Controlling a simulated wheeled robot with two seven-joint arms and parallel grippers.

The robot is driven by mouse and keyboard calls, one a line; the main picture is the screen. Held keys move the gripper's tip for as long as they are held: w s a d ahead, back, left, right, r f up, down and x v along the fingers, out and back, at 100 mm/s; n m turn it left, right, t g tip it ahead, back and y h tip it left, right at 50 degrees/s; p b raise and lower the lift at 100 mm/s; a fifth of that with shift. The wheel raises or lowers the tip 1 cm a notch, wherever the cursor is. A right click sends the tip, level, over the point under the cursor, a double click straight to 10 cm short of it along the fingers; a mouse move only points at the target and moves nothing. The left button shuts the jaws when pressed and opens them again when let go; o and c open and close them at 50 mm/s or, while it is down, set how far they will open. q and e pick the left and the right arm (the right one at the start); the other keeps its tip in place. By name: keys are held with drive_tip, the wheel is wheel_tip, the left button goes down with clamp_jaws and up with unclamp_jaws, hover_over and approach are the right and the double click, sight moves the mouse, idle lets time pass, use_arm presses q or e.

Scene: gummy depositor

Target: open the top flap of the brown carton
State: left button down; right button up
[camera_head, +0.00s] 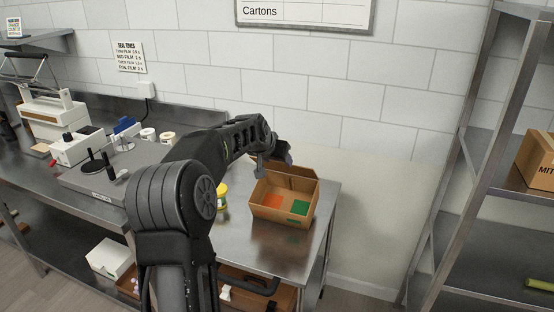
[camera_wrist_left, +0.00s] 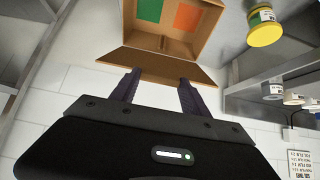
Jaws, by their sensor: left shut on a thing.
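The brown carton (camera_head: 283,218) sits on the right end of the steel table. Its top is open, and an orange patch and a green patch show inside. The top flap (camera_head: 293,181) stands raised at the carton's back side. My left gripper (camera_head: 282,160) is at that flap, behind and above the carton, partly hidden by its own arm. In the left wrist view the carton (camera_wrist_left: 212,40) is at the top, and the flap (camera_wrist_left: 158,66) reaches down to my left gripper (camera_wrist_left: 158,84), which is shut on its edge. My right gripper is not in view.
White machines (camera_head: 75,148) and rolls stand farther left. A metal shelf rack (camera_head: 470,150) with another carton (camera_head: 537,160) is at the right. Bare tabletop (camera_head: 270,255) lies in front of the carton.

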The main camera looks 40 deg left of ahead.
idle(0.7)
use_arm(q)
drive_tip(key=c, duration=0.5)
unclamp_jaws()
drive_tip(key=shift+r, duration=0.1)
drive_tip(key=b+v, duration=0.1)
drive_tip(key=v, duration=0.6)
drive_tip(key=shift+s+d+r+b, duration=0.15)
drive_tip(key=shift+s+r+b, duration=0.1)
drive_tip(key=shift+s+b, duration=0.1)
drive_tip(key=shift+w, duration=0.1)
